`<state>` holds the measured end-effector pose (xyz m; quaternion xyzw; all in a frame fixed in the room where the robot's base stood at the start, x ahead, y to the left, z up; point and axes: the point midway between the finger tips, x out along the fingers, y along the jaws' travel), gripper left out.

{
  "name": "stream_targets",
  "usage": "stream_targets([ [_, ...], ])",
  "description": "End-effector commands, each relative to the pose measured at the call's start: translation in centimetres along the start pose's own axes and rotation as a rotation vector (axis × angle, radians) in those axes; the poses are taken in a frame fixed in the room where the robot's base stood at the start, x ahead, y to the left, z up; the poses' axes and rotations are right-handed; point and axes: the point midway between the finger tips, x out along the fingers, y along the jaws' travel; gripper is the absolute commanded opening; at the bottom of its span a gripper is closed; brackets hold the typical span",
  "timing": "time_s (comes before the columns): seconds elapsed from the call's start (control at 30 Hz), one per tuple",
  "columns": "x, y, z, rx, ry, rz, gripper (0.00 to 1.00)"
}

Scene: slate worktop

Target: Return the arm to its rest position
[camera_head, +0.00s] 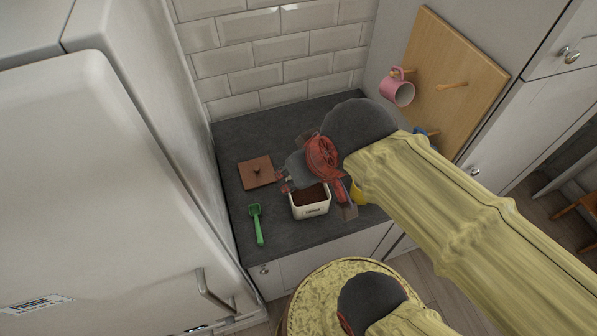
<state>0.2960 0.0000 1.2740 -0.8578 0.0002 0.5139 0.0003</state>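My arm reaches in from the right over the slate worktop (290,236). My gripper (284,181) is above the worktop, at the upper left of a white canister (311,210) in the picture. The canister is open, has dark lettering on its front and holds brown contents. Part of it is hidden by the gripper. I cannot make out the gap between the fingertips, and I see nothing held in them.
A brown square lid with a knob (256,174) and a green scoop (257,224) lie left of the canister. A yellow thing (357,194) is partly hidden behind my arm. A pink mug (397,91) hangs on a wooden peg board (440,60); a blue thing (432,132) shows below.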

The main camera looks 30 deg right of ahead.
Motion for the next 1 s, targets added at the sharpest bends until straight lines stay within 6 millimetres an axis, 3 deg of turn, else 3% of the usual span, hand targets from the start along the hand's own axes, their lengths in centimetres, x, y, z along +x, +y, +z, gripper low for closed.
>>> stream_targets([
  [0.37,0.3,0.0,0.3,-0.001,0.001,0.000,0.36],
  [0.73,5.3,0.0,2.9,-0.001,0.000,0.000,0.36],
  [1.0,5.2,0.0,2.9,-0.001,0.001,0.000,0.36],
])
